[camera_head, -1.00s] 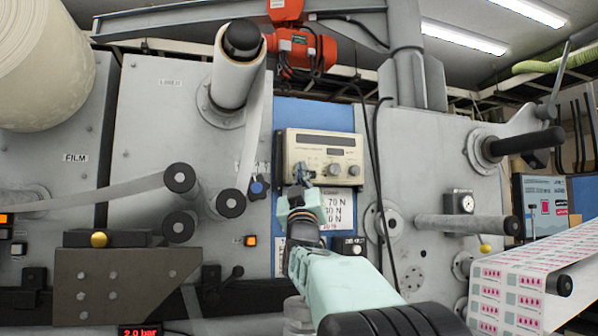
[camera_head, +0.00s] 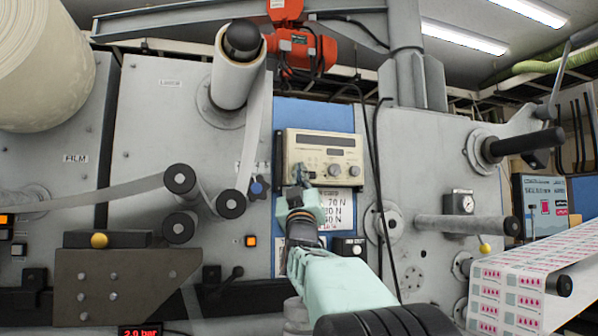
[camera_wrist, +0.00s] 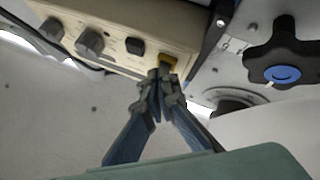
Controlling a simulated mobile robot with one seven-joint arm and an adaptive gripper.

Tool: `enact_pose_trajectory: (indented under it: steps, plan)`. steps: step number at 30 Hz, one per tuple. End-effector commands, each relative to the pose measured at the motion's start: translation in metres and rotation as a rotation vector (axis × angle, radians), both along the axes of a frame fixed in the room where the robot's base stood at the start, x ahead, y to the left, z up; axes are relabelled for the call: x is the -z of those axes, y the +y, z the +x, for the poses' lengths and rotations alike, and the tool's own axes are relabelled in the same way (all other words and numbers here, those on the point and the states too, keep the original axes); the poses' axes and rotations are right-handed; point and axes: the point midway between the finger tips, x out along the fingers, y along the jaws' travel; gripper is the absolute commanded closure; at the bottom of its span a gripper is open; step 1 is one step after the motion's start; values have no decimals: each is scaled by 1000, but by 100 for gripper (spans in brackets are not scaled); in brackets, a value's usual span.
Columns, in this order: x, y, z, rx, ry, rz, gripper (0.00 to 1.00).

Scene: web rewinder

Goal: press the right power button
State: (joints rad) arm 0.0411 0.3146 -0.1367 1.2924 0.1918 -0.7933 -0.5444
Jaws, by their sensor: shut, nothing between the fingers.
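A beige control box (camera_head: 324,142) with dark displays and knobs is mounted on the blue panel. In the wrist view the box (camera_wrist: 110,25) shows grey knobs, a black square button (camera_wrist: 135,46) and a yellow button (camera_wrist: 168,61) near its end. I cannot read any label that marks a power button. My gripper (camera_head: 299,174) is shut and empty at the lower left of the box front. In the wrist view its fingertips (camera_wrist: 160,75) are just by the yellow button and partly overlap it; contact cannot be told.
A paper sheet (camera_head: 338,208) hangs below the box. Black cables (camera_head: 374,150) hang at its right. Rollers (camera_head: 230,204) stand out at the left.

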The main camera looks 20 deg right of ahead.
Motion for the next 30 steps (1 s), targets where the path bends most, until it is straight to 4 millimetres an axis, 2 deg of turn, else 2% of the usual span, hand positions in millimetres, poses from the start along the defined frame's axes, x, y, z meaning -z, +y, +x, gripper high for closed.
enact_pose_trajectory:
  steps: [8, 18, 30]
  plan:
    - [1, 0, -1, 0, 0, 0, 100]
    - [2, 0, -15, 0, -1, -1, 100]
    - [2, 0, -21, 0, -1, -1, 100]
